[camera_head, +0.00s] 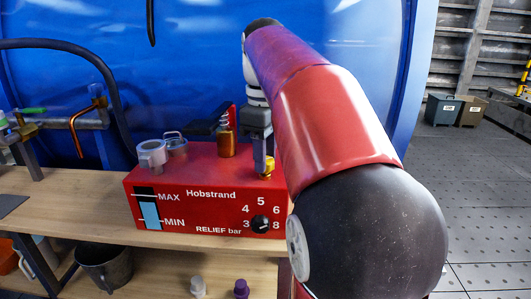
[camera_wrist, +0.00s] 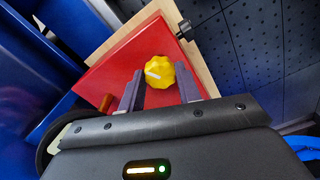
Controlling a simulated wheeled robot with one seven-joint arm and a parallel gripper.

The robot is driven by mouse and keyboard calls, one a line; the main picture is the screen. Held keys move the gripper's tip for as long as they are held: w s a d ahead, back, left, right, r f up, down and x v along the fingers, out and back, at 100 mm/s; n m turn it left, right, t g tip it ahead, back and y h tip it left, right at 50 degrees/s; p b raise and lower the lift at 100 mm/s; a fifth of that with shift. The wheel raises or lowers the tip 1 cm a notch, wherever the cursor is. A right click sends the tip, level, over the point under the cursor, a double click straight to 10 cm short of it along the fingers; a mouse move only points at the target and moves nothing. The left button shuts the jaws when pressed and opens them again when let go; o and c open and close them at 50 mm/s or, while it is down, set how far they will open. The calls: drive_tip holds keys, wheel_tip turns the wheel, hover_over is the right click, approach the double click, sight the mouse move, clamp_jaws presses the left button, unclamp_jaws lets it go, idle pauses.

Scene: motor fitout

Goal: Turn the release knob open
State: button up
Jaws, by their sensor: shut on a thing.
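The release knob appears to be a yellow scalloped knob (camera_wrist: 160,72) with a white mark, on top of the red box in the wrist view. In the head view the yellow knob (camera_head: 268,169) sits at the box's right end. My gripper (camera_wrist: 159,78) points down at it, a finger on each side of the knob, shut on it. In the head view my gripper (camera_head: 264,160) is partly hidden by my arm.
The red Hobstrand box (camera_head: 180,180) stands on a wooden bench (camera_head: 60,195), with a black dial (camera_head: 260,224), a brass fitting (camera_head: 226,145) and a clear cup (camera_head: 151,155). A metal bucket (camera_head: 104,265) is below. Open floor lies to the right.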

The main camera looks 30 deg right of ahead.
drive_tip(key=o, duration=1)
drive_tip(key=shift+c, duration=0.2)
drive_tip(key=shift+r, duration=0.1)
drive_tip(key=shift+r, duration=3.85)
